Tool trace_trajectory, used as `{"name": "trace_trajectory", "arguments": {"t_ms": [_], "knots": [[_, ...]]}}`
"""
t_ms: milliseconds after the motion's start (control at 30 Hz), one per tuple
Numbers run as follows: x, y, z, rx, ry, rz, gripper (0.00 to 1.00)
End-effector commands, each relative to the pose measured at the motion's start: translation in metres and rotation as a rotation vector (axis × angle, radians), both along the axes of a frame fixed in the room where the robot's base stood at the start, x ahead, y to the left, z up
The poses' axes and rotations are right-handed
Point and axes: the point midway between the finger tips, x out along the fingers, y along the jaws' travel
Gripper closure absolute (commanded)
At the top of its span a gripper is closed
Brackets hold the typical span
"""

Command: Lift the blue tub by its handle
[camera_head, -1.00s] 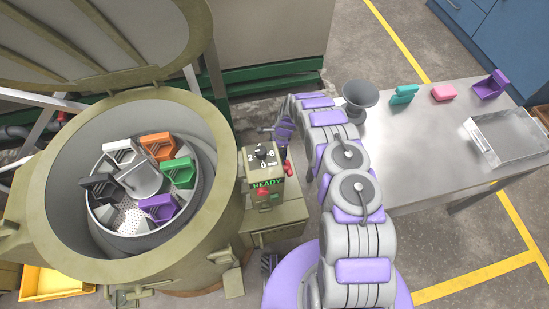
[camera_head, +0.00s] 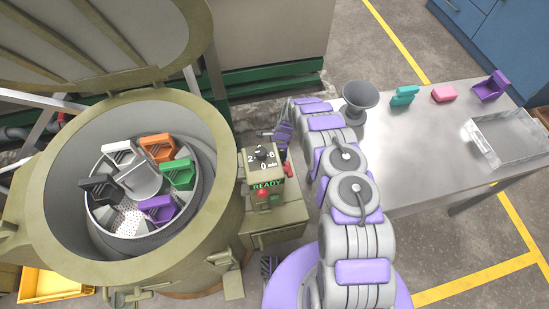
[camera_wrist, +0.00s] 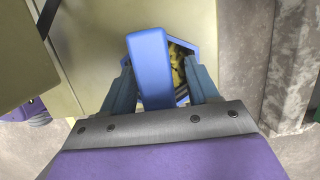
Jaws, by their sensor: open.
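In the wrist view, the blue tub (camera_wrist: 191,50) is partly visible, with yellow and dark contents inside its angular rim. Its broad blue handle (camera_wrist: 152,60) points toward me and lies between the two fingers of my gripper (camera_wrist: 162,82). The fingers are open, one on each side of the handle. I cannot tell whether either finger touches it. In the head view, my wrist is beside the control box, and the blue tub and fingertips are hidden.
A large open barrel (camera_head: 222,150) holds a perforated basket with several coloured tubs, at left. The control box (camera_head: 266,187) reads READY, close beside my arm. A metal table (camera_head: 425,140) at right bears a funnel (camera_head: 360,98), a tray (camera_head: 507,140) and coloured pieces.

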Motion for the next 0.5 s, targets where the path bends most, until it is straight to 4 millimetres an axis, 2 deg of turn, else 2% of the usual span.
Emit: {"name": "trace_trajectory", "arguments": {"t_ms": [133, 500], "knots": [[0.0001, 0.0001, 0.0001, 0.000, 0.000, 0.000, 0.41], [0.0001, 0.0001, 0.0001, 0.000, 0.000, 0.000, 0.77]]}}
